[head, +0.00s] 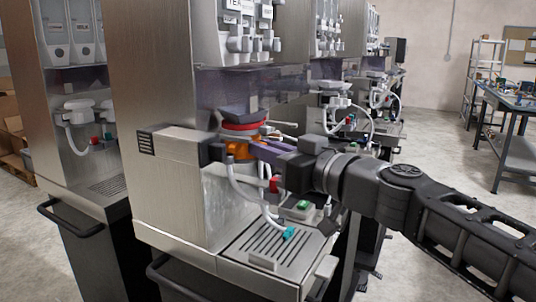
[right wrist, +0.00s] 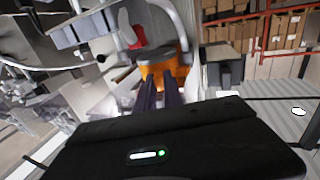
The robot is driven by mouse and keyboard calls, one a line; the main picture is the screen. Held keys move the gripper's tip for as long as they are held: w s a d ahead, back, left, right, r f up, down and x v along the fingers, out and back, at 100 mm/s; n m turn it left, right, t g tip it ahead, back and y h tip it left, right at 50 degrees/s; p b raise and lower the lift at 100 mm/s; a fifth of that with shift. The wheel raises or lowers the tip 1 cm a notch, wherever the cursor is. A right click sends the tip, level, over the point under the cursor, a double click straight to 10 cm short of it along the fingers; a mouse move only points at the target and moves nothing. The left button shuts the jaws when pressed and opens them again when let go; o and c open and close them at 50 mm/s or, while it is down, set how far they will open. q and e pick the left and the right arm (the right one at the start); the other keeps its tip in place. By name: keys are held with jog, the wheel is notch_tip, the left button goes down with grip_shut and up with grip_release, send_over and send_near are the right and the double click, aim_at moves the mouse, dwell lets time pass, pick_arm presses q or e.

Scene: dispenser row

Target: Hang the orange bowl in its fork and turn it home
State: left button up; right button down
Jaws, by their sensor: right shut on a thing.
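The orange bowl (head: 236,151) is at the front of the nearest dispenser, under a dark cap with a red ring (head: 243,126). My right gripper (head: 258,148) reaches in from the right with its purple-grey fingers at the bowl, shut on it. In the right wrist view the orange bowl (right wrist: 158,56) shows beyond the two dark fingers (right wrist: 160,88). The fork is not clearly visible, so I cannot tell whether the bowl sits in it or how far it is turned. My left gripper is not in view.
A white hose (head: 239,194) hangs below the bowl to a slotted drip tray (head: 268,245). A red button (head: 274,184) and a green button (head: 303,205) are close under my right gripper. More dispensers stand on both sides. A workbench (head: 512,105) is far right.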

jog(key=shift+a, duration=0.1)
dwell(0.3)
jog(key=shift+s+a+m+t+h, duration=0.1)
jog(key=shift+s+m+t+h, duration=0.05)
jog(key=shift+m+t+h, duration=0.2)
jog(key=shift+s+a+m+t+h, duration=0.1)
jog(key=shift+m+t+h, duration=0.15)
jog(key=shift+h, duration=0.2)
jog(key=shift+a+m+t+h, duration=0.1)
jog(key=shift+m+t+h, duration=0.2)
jog(key=shift+m+h, duration=0.15)
jog(key=shift+a, duration=0.1)
jog(key=shift+s+a+m+t+h+p, duration=0.2)
jog(key=shift+m+t+h+p, duration=0.15)
jog(key=shift+h, duration=0.3)
